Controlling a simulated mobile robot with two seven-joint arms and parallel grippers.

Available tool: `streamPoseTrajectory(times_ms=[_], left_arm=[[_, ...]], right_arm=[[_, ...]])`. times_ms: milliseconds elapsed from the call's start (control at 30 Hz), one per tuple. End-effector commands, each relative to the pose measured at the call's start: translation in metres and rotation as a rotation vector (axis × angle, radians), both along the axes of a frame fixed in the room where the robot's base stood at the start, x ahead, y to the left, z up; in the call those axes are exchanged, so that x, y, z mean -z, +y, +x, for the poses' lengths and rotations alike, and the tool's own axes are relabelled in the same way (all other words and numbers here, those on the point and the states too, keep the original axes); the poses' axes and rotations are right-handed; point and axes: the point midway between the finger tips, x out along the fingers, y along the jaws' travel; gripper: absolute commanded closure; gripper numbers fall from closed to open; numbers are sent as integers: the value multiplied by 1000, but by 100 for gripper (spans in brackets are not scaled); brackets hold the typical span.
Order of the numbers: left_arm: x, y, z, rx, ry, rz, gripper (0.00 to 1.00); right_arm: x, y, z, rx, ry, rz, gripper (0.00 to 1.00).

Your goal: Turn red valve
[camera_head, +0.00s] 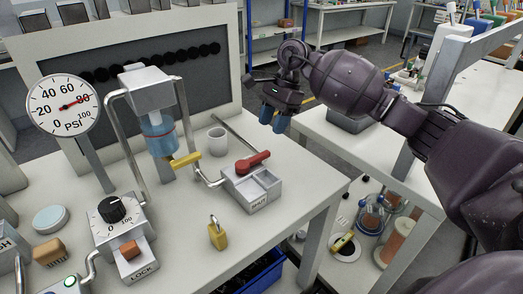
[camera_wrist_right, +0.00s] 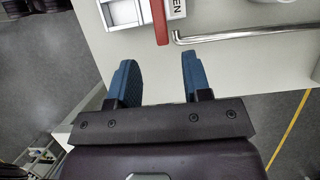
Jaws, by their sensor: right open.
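The red valve handle (camera_head: 253,161) sits on a light grey valve block (camera_head: 262,192) with a label that appears to read "SHUT" on its front. In the right wrist view, the red handle (camera_wrist_right: 159,22) shows at the top, cut off by the edge, beside a label ending in "EN". My right gripper (camera_head: 274,118) is open, with blue fingertips. It is above and behind the valve in the head view, apart from it. In the wrist view nothing is between the fingers (camera_wrist_right: 158,80). My left gripper is not in view.
A metal pipe (camera_head: 206,179) runs into the valve block. A yellow padlock (camera_head: 218,238) stands in front, and a white cup (camera_head: 217,142) behind left. A yellow handle (camera_head: 184,160) and a pressure gauge (camera_head: 62,106) are further left. The table's right edge is close to the valve.

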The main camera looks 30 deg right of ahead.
Motion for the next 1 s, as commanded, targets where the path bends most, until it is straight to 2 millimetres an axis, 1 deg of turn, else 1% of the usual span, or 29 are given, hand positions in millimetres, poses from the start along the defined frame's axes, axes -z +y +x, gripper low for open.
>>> streamPoseTrajectory(times_ms=[33, 200, 400, 500, 700, 933, 967, 1000], left_arm=[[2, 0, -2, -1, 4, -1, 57], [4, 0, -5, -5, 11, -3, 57], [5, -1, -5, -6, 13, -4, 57], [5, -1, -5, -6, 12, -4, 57], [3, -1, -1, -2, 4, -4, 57], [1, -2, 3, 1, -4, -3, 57], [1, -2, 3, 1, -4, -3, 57], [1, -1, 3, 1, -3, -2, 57]], right_arm=[[10, 4, -1, -2, 5, 3, 55], [38, 16, -3, -2, 4, 4, 55], [64, 27, -4, 0, 3, 6, 55], [72, 30, -4, 0, 2, 5, 55], [79, 33, -5, 1, 1, 4, 55], [79, 33, -5, 1, 1, 4, 55], [79, 33, -5, 1, 1, 4, 58], [79, 33, -5, 1, 1, 4, 64]])
